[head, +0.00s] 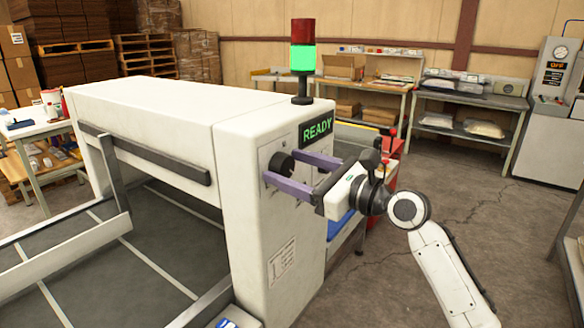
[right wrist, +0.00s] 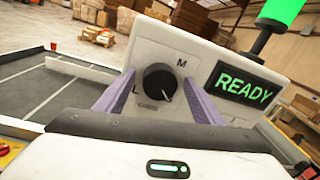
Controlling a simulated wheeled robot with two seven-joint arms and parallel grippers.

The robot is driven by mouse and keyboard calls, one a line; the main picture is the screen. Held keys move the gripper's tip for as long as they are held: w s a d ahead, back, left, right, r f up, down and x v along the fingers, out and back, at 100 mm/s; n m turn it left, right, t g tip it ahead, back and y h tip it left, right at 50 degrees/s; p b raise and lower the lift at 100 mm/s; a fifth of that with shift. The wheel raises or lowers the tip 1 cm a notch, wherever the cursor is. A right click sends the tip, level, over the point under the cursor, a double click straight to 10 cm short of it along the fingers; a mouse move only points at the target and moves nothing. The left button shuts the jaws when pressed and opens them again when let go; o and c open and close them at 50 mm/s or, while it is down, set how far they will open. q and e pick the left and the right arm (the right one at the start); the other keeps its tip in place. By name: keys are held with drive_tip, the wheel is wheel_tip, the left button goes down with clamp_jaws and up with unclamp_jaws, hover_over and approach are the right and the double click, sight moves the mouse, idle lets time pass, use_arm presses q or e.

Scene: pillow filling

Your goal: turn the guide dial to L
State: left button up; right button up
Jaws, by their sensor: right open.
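The guide dial (head: 281,164) is a round black knob on the end face of the white machine (head: 262,135), below the READY display. In the right wrist view the dial (right wrist: 158,80) has the letter M (right wrist: 181,64) at its upper right and L (right wrist: 136,89) at its lower left. A small light mark shows at the dial's lower right, towards neither visible letter. My right gripper (head: 283,166) is open, its purple fingers (right wrist: 159,76) on either side of the dial. I cannot tell whether they touch it. The right finger may hide part of the dial's markings. My left gripper is not in view.
A READY display (head: 316,128) glows green beside the dial. A signal tower (head: 302,60) with its green lamp lit stands on the machine. A grey bed (head: 150,255) with metal rails lies at the left. Open concrete floor (head: 400,260) lies right of the machine.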

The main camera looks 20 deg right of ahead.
drive_tip(key=c, duration=1)
drive_tip(key=shift+c, duration=0.2)
